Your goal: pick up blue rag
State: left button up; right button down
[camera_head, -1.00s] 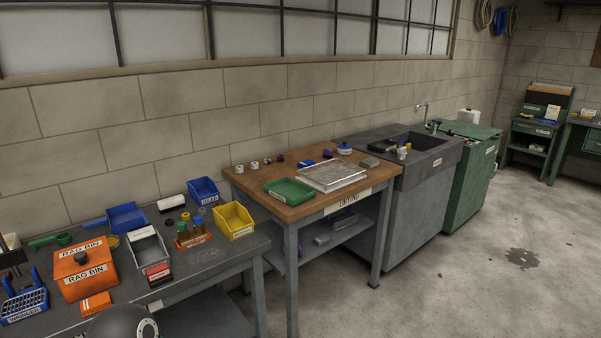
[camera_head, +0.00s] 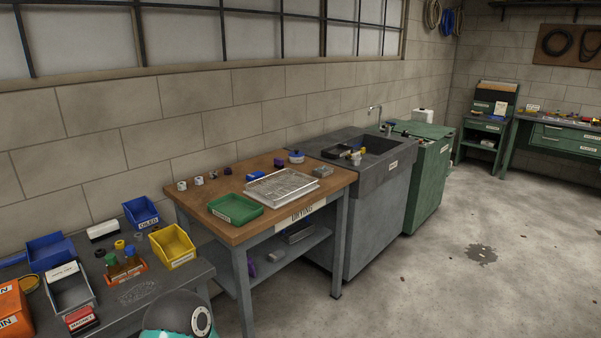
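I cannot clearly make out a blue rag. A small blue item (camera_head: 253,177) lies on the wooden table (camera_head: 228,232), behind the wire-topped tray, but it is too small to tell what it is. Another blue item (camera_head: 296,157) sits farther back on the same table, with a pale part to it. An orange bin (camera_head: 12,310), labelled as a rag bin in the earlier frame, is cut off at the left edge. Neither gripper is in view. Only a rounded grey and teal part of my own arm shows at the bottom.
A green tray (camera_head: 236,209) and a metal tray (camera_head: 283,187) sit on the wooden table. A yellow bin (camera_head: 172,247) and blue bins (camera_head: 141,212) stand on the dark bench at left. A grey sink (camera_head: 375,160) and green cabinet (camera_head: 428,185) follow. The floor at right is open.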

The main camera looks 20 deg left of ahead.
aim_at(254, 175)
jog(key=u, duration=0.05)
jog(key=i, duration=1.1)
jog(key=u, duration=0.55)
